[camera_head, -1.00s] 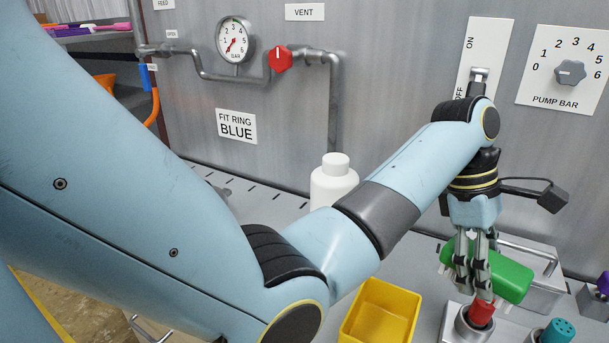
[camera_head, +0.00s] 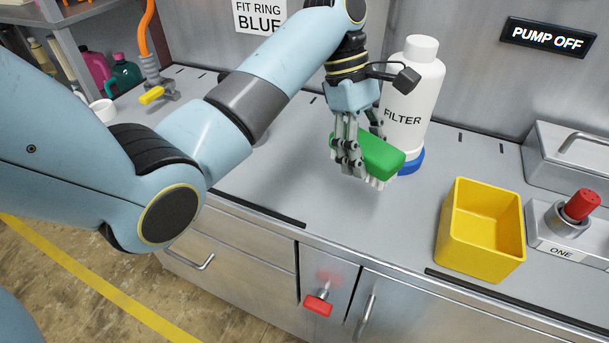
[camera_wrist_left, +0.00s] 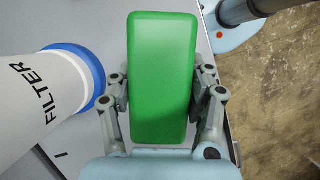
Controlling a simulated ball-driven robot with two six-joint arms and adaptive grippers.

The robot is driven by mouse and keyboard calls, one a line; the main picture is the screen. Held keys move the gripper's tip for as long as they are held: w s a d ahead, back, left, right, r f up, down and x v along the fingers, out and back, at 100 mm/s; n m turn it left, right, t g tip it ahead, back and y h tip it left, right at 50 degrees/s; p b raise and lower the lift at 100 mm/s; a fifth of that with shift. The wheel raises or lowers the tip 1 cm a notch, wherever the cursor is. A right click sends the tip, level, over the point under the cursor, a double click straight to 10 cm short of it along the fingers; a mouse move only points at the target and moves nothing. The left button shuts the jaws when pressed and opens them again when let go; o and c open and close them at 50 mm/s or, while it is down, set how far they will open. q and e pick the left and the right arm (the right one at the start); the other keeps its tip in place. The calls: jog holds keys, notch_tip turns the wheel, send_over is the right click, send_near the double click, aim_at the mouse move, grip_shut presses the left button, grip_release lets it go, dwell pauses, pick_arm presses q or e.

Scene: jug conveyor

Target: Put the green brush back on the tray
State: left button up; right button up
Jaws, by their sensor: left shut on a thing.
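The green brush (camera_head: 381,154) has a green block back and pale bristles underneath. My left gripper (camera_head: 349,158) is shut on it and holds it above the grey counter, in front of the white filter bottle. In the left wrist view the brush (camera_wrist_left: 162,80) lies between the two fingers of the left gripper (camera_wrist_left: 163,95), its green back towards the camera. No tray can be made out for certain in these views. My right gripper is not in view.
The white filter bottle (camera_head: 411,90) with a blue ring (camera_head: 412,161) stands close behind the brush. A yellow bin (camera_head: 486,228) stands to the right, beside a red-topped fitting (camera_head: 580,205). An orange hose with a yellow-handled valve (camera_head: 152,95) is at the left. The counter's front middle is clear.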

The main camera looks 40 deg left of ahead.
pick_arm(q)
jog(key=p, duration=0.1)
send_over(314, 203)
jog(key=f, duration=0.4)
jog(key=shift+w+a+f, duration=0.2)
jog(key=shift+w+a, duration=0.15)
jog(key=shift+w, duration=0.05)
jog(key=shift+s+a+f, duration=0.15)
jog(key=shift+a+f, duration=0.05)
jog(key=shift+s+a+f, duration=0.1)
jog(key=shift+f, duration=0.15)
notch_tip(314, 203, down, 4)
jog(key=shift+r, duration=0.1)
jog(key=o, duration=1.2)
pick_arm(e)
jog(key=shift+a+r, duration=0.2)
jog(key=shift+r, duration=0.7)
